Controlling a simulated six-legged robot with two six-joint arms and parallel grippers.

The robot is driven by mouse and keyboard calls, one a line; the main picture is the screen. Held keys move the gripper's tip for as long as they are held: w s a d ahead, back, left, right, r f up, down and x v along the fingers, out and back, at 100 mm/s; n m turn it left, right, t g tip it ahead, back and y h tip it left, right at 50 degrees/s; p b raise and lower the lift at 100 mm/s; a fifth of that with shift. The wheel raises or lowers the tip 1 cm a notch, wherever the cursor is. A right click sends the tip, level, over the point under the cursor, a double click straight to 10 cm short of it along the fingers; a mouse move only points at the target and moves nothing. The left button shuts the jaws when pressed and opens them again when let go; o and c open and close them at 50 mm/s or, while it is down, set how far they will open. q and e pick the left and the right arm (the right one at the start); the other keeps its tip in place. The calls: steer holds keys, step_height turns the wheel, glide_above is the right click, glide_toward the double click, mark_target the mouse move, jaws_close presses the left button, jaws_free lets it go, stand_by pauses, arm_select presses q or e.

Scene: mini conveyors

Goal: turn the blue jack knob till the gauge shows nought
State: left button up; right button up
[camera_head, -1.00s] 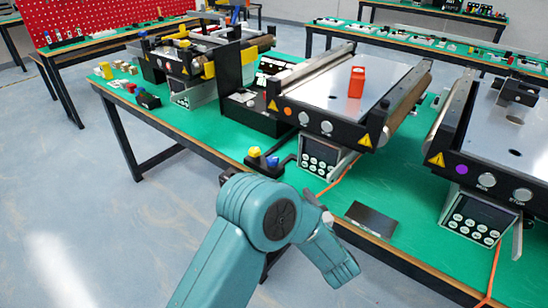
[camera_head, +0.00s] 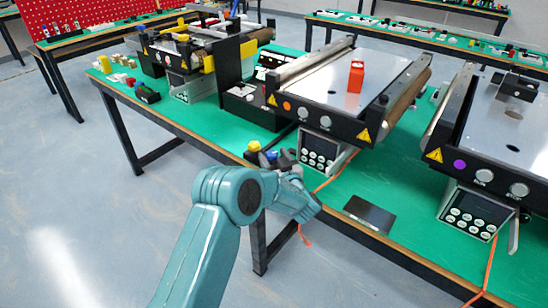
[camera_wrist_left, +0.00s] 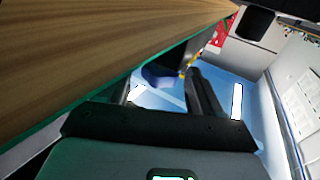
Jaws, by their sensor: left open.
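The blue knob (camera_head: 271,156) sits beside a yellow knob (camera_head: 254,146) near the front edge of the green table, partly hidden by my left gripper. My left gripper (camera_head: 284,159) is open, just right of the blue knob in the head view. In the left wrist view, the blue knob (camera_wrist_left: 158,77) shows between the two dark fingers, and I cannot tell whether they touch it. No gauge reading can be made out. My right gripper is not in view.
A conveyor (camera_head: 345,80) carrying a red block (camera_head: 356,76) stands behind, with a keypad box (camera_head: 320,150) close to my gripper's right. A dark flat plate (camera_head: 369,214) lies at the table's front edge. An orange cable (camera_head: 335,180) runs nearby.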

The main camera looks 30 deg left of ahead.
arm_select(q)
steer(key=c, duration=1.1)
steer(key=shift+t, duration=0.3)
steer(key=m+t+h, duration=0.1)
steer(key=h+b, duration=0.1)
steer(key=m+t+b, duration=0.1)
steer(key=shift+s+a+f+m+t+h, duration=0.2)
steer(key=shift+a+f+m+t+h, duration=0.1)
steer(key=shift+h, duration=0.1)
steer(key=m+t+h+b, duration=0.2)
steer(key=b, duration=0.1)
steer(key=shift+s+h+b, duration=0.1)
steer(key=shift+h+b, duration=0.2)
steer(key=shift+r+m+t+h+b, duration=0.2)
steer(key=shift+m+t+h+b, duration=0.3)
steer(key=shift+m+h+b, duration=0.3)
